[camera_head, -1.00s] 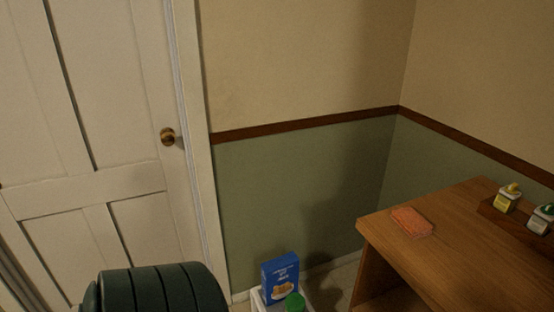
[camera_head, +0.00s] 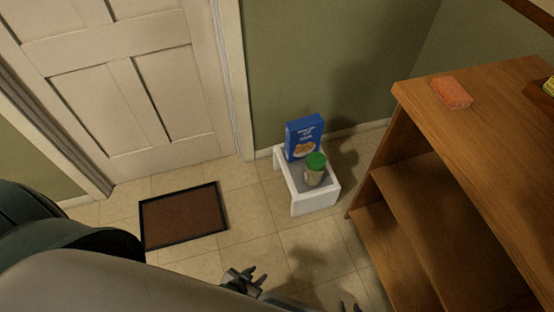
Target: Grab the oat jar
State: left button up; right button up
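The oat jar (camera_head: 314,176) looks like a small pale jar with a green lid. It stands upright on a low white stool (camera_head: 318,200) on the floor by the wall. A blue box (camera_head: 303,137) stands just behind it. My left gripper (camera_head: 259,275) is at the bottom centre, below and left of the stool, empty, with its fingers apart. Only the fingertips of my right gripper (camera_head: 349,306) show at the bottom edge, apart from each other. Both grippers are clear of the jar.
A wooden shelf unit (camera_head: 440,190) stands to the right, with an orange sponge-like block (camera_head: 452,92) on top. A dark-framed brown doormat (camera_head: 184,216) lies before the white door (camera_head: 130,90). Tiled floor (camera_head: 310,245) in front of the stool is clear.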

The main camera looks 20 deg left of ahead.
aim_at(314, 167)
jog(key=u, duration=0.25)
jog(key=i+j, duration=0.15)
jog(key=j, duration=0.2)
jog(key=i+j, duration=0.15)
jog(key=j, duration=0.2)
jog(key=i+j, duration=0.15)
jog(key=j, duration=0.15)
jog(key=i+j, duration=0.15)
jog(key=j, duration=0.2)
jog(key=z, duration=1.8)
